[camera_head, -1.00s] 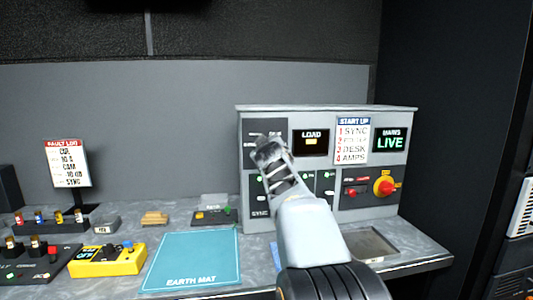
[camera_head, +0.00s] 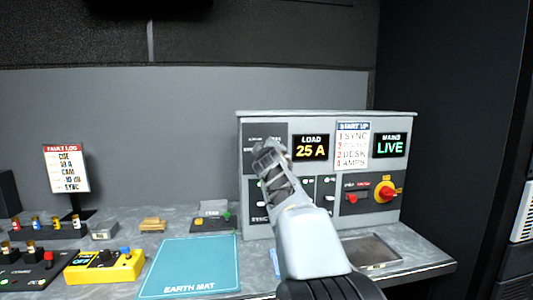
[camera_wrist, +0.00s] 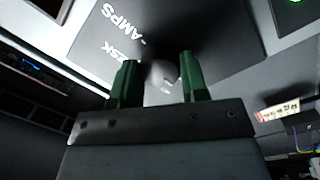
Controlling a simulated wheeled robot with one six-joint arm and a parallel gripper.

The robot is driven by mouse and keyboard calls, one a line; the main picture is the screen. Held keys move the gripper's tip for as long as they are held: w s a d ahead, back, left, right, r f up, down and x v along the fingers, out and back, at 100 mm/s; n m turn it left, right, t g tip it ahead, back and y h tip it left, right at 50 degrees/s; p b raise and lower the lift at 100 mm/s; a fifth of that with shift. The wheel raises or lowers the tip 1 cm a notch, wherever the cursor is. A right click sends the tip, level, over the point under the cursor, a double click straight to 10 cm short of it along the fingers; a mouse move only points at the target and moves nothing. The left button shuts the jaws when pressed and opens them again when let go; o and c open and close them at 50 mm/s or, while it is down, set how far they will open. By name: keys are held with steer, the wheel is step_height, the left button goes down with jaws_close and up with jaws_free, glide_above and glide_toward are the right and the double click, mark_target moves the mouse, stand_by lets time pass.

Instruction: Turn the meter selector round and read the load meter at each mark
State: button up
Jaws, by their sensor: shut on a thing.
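The load meter (camera_head: 311,148) on the grey panel reads "25 A" in amber. My gripper (camera_head: 264,150) is up against the dark plate left of the meter and hides the meter selector in the head view. In the wrist view, my gripper (camera_wrist: 158,80) has its two green fingers shut on the selector (camera_wrist: 161,73), a rounded knob. "AMPS" and a partly covered "DESK" mark show on the dark selector plate (camera_wrist: 215,28). I cannot tell which mark the knob points at.
Right of the meter are a start-up card (camera_head: 353,146), a green "LIVE" mains display (camera_head: 389,146) and a red rotary switch (camera_head: 386,191) on yellow. On the bench are a blue earth mat (camera_head: 190,266), a yellow tester (camera_head: 104,266) and a metal tray (camera_head: 371,251).

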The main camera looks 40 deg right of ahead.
steer(key=shift+r, duration=0.1)
steer(key=o, duration=0.9)
steer(key=b+v, duration=0.1)
steer(key=v, duration=1.2)
steer(key=shift+s+a, duration=0.2)
steer(key=shift+s, duration=0.1)
steer(key=s+a+f+m+g+y+p, duration=0.1)
steer(key=s+a+f+g+y+p, duration=0.2)
steer(key=s+a+f+g+p, duration=0.1)
steer(key=s+a+f+m+g+y+p, duration=0.2)
steer(key=s+a+f+g+y+p, duration=0.1)
steer(key=a+f+p, duration=0.4)
steer(key=s+a+f+m+g+y+p, duration=0.2)
steer(key=s+a+f+p, duration=0.4)
steer(key=a, duration=0.3)
steer(key=shift+s+f+g+y+p, duration=0.1)
steer(key=shift+g+y+p, duration=0.25)
steer(key=shift+g, duration=0.35)
steer(key=shift+s+f+g+y+p, duration=0.1)
steer(key=shift+g+y+p, duration=0.2)
steer(key=shift+g, duration=0.4)
